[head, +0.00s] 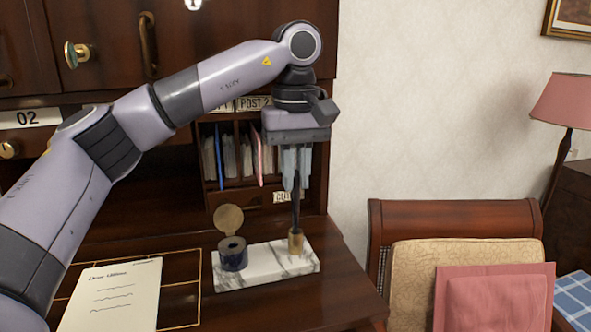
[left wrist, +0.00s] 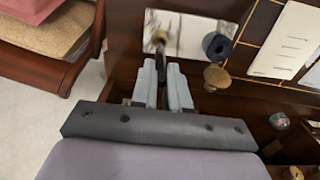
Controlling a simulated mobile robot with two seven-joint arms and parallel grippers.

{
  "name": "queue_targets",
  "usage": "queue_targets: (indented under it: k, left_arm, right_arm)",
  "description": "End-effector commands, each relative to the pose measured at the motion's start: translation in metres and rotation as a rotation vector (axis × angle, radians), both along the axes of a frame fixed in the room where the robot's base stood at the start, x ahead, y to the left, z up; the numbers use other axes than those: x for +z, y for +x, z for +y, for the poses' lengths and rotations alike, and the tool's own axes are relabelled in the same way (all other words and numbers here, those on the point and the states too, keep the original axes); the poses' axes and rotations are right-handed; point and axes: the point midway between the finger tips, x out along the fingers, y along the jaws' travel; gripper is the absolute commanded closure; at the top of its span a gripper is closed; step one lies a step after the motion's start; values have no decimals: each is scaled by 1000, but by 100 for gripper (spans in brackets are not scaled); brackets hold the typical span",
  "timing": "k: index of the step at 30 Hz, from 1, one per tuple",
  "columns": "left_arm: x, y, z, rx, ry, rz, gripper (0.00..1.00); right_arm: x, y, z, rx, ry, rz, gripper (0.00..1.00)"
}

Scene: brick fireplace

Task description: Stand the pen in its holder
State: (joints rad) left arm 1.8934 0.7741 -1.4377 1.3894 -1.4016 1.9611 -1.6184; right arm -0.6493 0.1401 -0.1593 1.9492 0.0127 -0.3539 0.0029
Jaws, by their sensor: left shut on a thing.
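My left gripper (head: 296,186) points straight down over the desk, its pale fingers shut on a dark pen (head: 296,212). The pen stands nearly upright, and its lower end meets the mouth of the small brass holder (head: 296,244) on the right part of a white marble base (head: 266,268). How deep the pen sits in it cannot be told. In the left wrist view, the pen (left wrist: 161,57) shows between the fingertips (left wrist: 162,68), lined up with the brass holder (left wrist: 159,37). My right gripper is not in view.
A dark inkwell (head: 233,258) with a raised round brass lid (head: 229,218) stands on the base's left part. A written sheet (head: 113,296) lies on the desk at left. Pigeonholes with papers (head: 228,158) are behind. A chair (head: 455,222) stands at right.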

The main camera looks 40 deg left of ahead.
Motion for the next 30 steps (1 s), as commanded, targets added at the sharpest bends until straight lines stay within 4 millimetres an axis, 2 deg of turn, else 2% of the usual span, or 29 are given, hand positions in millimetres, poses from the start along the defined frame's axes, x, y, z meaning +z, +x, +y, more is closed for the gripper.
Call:
queue_targets:
  k: [30]
  left_arm:
    - [-26, 0, 0, 0, -1, 0, 100]
  right_arm:
    - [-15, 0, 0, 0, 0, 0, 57]
